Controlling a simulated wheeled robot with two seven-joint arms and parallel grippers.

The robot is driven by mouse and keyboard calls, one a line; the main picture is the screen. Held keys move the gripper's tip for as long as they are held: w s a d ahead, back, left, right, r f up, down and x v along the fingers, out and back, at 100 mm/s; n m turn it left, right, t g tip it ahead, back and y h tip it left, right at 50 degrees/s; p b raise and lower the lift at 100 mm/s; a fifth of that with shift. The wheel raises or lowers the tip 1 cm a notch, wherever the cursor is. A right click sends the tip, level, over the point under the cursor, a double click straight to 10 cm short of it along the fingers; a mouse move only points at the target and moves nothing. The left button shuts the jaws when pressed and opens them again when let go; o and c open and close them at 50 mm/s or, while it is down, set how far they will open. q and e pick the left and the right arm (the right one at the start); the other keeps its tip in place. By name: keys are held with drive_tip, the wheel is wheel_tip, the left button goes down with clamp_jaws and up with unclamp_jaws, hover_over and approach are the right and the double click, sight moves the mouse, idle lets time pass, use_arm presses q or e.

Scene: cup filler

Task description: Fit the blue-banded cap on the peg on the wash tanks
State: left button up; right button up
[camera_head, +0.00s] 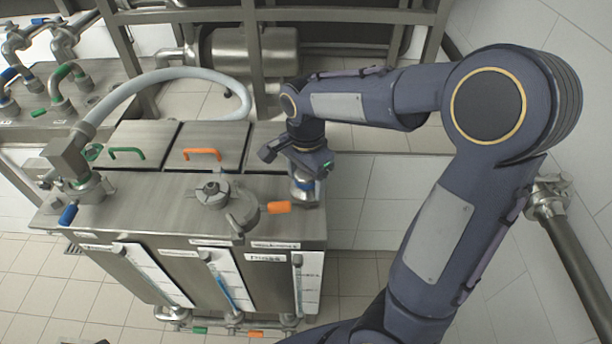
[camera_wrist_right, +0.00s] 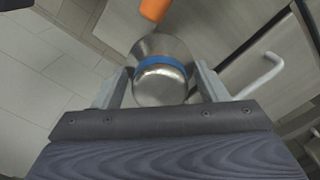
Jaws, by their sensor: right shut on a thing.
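The blue-banded cap (camera_wrist_right: 160,78) is a shiny metal cap with a blue ring, held between the two fingers of my right gripper (camera_wrist_right: 160,88). In the head view the cap (camera_head: 304,184) shows below my right gripper (camera_head: 300,168), at the right end of the tank top, by the orange handle. The wash tanks (camera_head: 150,203) are a steel block with lids and front gauges. The peg is hidden, and I cannot tell whether the cap is seated on it or just above it. My left gripper is not in view.
An orange handle (camera_head: 279,207) and a round metal fitting (camera_head: 212,194) stand just left of the cap. A pale hose (camera_head: 165,76) arches over the tanks' left side. Green (camera_head: 126,152) and orange (camera_head: 202,153) lid handles rise behind.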

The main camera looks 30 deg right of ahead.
drive_tip(key=shift+f+b, duration=0.35)
drive_tip(key=shift+f, duration=0.2)
drive_tip(key=o, duration=1.3)
wheel_tip(320, 180, up, 8)
drive_tip(key=shift+f+p, duration=0.1)
drive_tip(key=shift+p, duration=0.35)
wheel_tip(320, 180, up, 5)
drive_tip(key=p, duration=0.4)
drive_tip(key=shift+p, duration=0.3)
